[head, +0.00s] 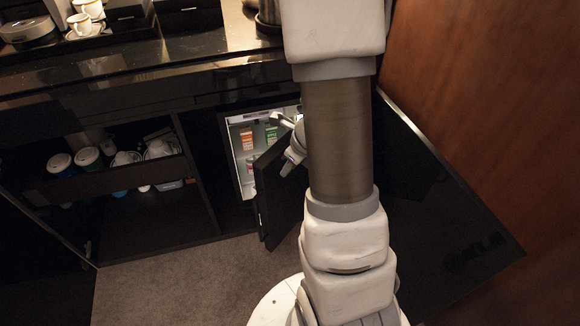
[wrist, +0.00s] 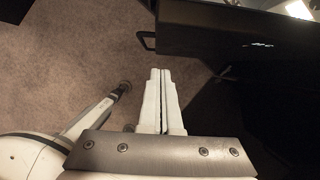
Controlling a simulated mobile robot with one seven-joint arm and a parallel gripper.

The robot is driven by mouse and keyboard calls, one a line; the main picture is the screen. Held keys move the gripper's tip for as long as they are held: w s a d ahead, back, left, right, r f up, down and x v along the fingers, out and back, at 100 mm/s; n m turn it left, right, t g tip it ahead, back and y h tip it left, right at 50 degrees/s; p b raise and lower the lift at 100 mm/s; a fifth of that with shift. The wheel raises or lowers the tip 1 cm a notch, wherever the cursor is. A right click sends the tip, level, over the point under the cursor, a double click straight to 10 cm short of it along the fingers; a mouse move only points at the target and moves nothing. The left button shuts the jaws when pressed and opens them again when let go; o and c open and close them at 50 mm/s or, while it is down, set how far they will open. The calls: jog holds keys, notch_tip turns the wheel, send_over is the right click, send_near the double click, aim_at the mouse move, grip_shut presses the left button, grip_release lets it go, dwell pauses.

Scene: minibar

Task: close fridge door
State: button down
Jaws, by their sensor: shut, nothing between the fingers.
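The fridge (head: 237,150) stands in the lower cabinet with its lit interior showing. Its black fridge door (head: 277,195) is open, swung out toward me, and my arm hides part of it. In the wrist view the dark fridge door (wrist: 215,38) crosses the top right, with a small black bracket (wrist: 147,41) at its left end. My gripper (wrist: 160,72) is shut and empty, with its fingertips pointing toward the door and appearing apart from it. In the head view the wrist end shows beside the door's top, partly behind my arm; contact there cannot be told.
A large dark cabinet door (head: 440,225) stands open at the right, beside the wooden wall (head: 490,90). An open cabinet shelf (head: 115,172) with cups is at the left. The black counter (head: 150,65) runs above. Carpet (head: 170,285) is clear at the lower left.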

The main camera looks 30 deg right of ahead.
aim_at(271, 168)
jog(key=shift+w+a+f+b, duration=0.2)
jog(key=shift+w+a+f, duration=0.15)
jog(key=shift+w+f, duration=0.45)
jog(key=shift+w+a+f+b, duration=0.3)
jog(key=shift+w+f, duration=0.25)
jog(key=shift+w, duration=0.45)
jog(key=shift+w+a+f+b, duration=0.15)
jog(key=shift+w+a+f, duration=0.2)
jog(key=shift+w+f, duration=0.45)
jog(key=shift+w+r, duration=0.1)
jog(key=shift+r, duration=0.05)
